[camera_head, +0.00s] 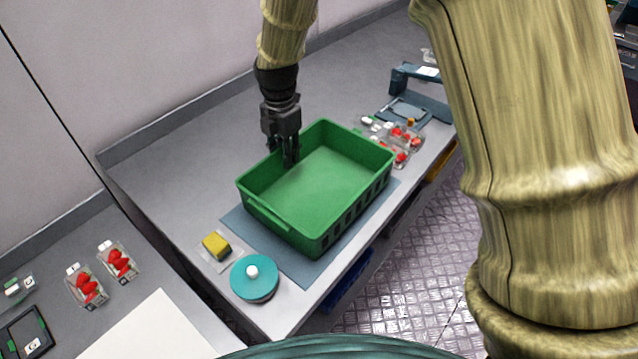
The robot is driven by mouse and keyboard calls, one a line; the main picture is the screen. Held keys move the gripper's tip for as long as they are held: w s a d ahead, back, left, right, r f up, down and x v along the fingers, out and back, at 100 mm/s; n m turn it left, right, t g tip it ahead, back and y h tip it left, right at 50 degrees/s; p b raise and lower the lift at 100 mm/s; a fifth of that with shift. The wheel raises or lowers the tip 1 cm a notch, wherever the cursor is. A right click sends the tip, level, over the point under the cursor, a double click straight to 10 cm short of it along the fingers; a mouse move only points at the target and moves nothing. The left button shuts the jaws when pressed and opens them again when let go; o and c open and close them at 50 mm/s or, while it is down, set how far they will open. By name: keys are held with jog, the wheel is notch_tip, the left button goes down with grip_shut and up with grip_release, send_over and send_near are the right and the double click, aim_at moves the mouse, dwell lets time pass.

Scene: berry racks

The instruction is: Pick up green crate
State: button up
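The green crate (290,242) stands upright on a blue-grey mat on the grey bench. It looks empty. My gripper (289,160) points down at the crate's back-left wall. Its dark fingers overlap that wall's rim in the picture, and their tips show against the inside of the crate. I cannot tell whether the fingers are on both sides of the wall or touching it, nor whether they are closed.
A teal round lid (254,280) and a yellow sponge (215,244) lie at the crate's near left. Berry punnets (404,137) and a blue-grey scale (408,110) stand beyond its right side. More punnets (117,262) are on the left bench. Bench behind the crate is clear.

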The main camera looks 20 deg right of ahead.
jog(key=shift+a+f, duration=0.1)
jog(key=shift+f, duration=1.3)
grip_shut()
jog(key=shift+r, duration=0.1)
